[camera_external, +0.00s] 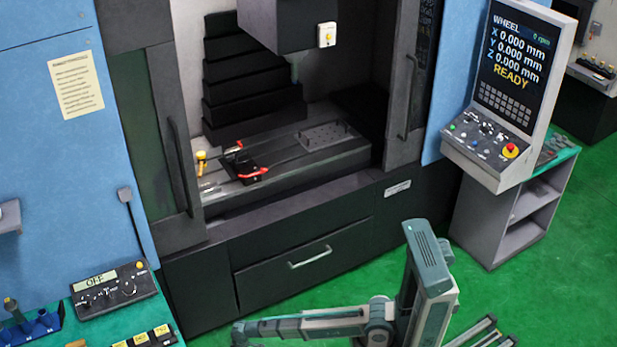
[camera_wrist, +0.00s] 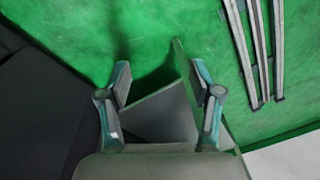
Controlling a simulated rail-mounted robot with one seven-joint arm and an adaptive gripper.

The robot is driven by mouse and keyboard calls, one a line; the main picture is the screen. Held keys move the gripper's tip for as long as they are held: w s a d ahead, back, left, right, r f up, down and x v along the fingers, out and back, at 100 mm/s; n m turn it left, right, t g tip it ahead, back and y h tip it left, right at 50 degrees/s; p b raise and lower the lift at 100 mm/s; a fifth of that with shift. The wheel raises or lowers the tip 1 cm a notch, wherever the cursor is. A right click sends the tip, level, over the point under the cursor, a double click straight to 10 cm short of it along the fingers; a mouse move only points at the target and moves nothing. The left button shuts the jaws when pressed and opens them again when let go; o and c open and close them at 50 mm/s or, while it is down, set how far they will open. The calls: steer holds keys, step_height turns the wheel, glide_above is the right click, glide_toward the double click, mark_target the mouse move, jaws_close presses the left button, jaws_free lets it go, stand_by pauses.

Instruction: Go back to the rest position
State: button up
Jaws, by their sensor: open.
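My gripper (camera_wrist: 162,76) shows in the wrist view with its two fingers spread wide apart. It is open and I see nothing held between the fingers. Behind the fingers is a grey angular surface, which I cannot identify, and beyond it the green floor (camera_wrist: 85,35). In the external view my arm stands at the bottom, in front of the machine, with a link reaching left along the bottom edge. The gripper's fingers cannot be made out clearly there.
The open machine holds a worktable (camera_external: 290,160) with a red-handled fixture (camera_external: 252,173). A drawer front (camera_external: 300,258) faces my arm. A control console (camera_external: 500,90) with a shelf unit (camera_external: 515,215) stands right. A control box (camera_external: 115,290) sits on the left bench.

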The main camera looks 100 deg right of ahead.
steer(key=s+a+f+g, duration=0.2)
steer(key=s+a+f, duration=0.2)
steer(key=s, duration=0.9)
steer(key=s+a+f+n+g, duration=0.1)
steer(key=s+a+f+g, duration=0.2)
steer(key=s, duration=1.1)
steer(key=s+a+f+g, duration=0.2)
steer(key=s+a+f, duration=0.2)
steer(key=s, duration=0.9)
step_height(320, 180, down, 3)
steer(key=shift+s+a+f+n+h+p, duration=0.2)
steer(key=shift+a+n+h+p, duration=0.1)
steer(key=shift+a+h, duration=0.1)
steer(key=shift+d, duration=0.1)
